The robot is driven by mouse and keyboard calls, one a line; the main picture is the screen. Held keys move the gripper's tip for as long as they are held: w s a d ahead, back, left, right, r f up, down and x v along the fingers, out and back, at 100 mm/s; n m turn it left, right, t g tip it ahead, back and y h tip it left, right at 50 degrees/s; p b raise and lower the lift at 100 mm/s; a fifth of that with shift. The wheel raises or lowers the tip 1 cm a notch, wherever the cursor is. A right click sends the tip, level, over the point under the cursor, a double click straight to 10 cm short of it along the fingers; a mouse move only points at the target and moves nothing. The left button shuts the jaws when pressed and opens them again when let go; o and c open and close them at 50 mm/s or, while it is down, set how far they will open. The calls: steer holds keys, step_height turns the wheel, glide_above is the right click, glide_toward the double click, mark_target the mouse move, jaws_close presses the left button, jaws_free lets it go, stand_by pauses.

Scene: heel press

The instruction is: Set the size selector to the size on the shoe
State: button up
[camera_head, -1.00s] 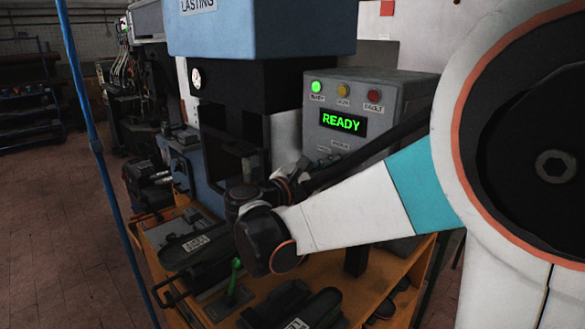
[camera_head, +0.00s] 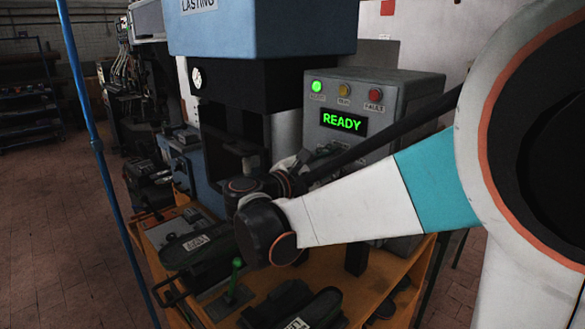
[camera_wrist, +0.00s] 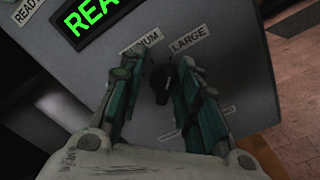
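Which label the knob points to is unclear. In the head view my arm hides the gripper and the knob. Dark shoe-like forms (camera_head: 283,304) lie on the orange bench; no size is readable on them.
The control box (camera_head: 405,95) carries a green READY display (camera_head: 342,122), a lit green lamp (camera_head: 317,87), and yellow and red lamps. The blue press (camera_head: 260,30) stands to its left. A green-handled lever (camera_head: 236,275) rises from the orange bench (camera_head: 345,285). A blue pole (camera_head: 88,120) stands at left.

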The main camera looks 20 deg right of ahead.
step_height(320, 180, up, 9)
steer(key=shift+f, duration=0.2)
steer(key=shift+s, duration=0.15)
